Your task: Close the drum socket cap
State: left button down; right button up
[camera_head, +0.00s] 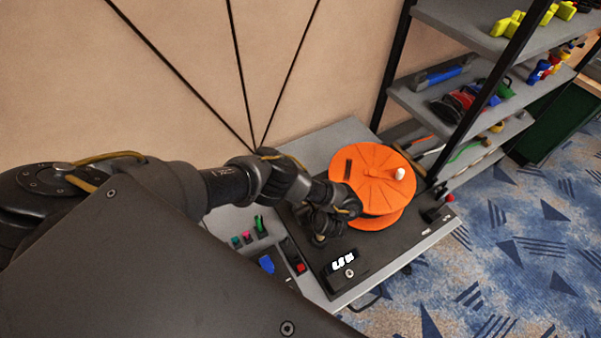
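An orange drum (375,160) with a pale knob (399,174) on its top stands on a black board on the table. A small dark rectangular patch (348,168) shows on the left of the drum's top; I cannot tell whether it is the socket cap or an opening. My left gripper (331,224) is at the drum's lower left side, close to its rim. The wrist hides its fingers, so I cannot tell whether they are open or touching the drum. My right gripper is out of view.
The grey table (335,140) holds a black board with a small display box (347,265), several coloured plugs (248,236) and a red switch (300,267). A red button (449,198) sits at the right edge. A tool shelf (440,100) stands behind right. Dark cables hang along the wall.

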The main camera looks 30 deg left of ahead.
pick_arm(q)
jog(key=shift+w+d, duration=0.1)
jog(key=shift+d, duration=0.25)
jog(key=shift+a+y, duration=0.15)
jog(key=shift+y, duration=0.15)
jog(key=c, duration=1.4)
grip_release()
jog(key=shift+a, duration=0.1)
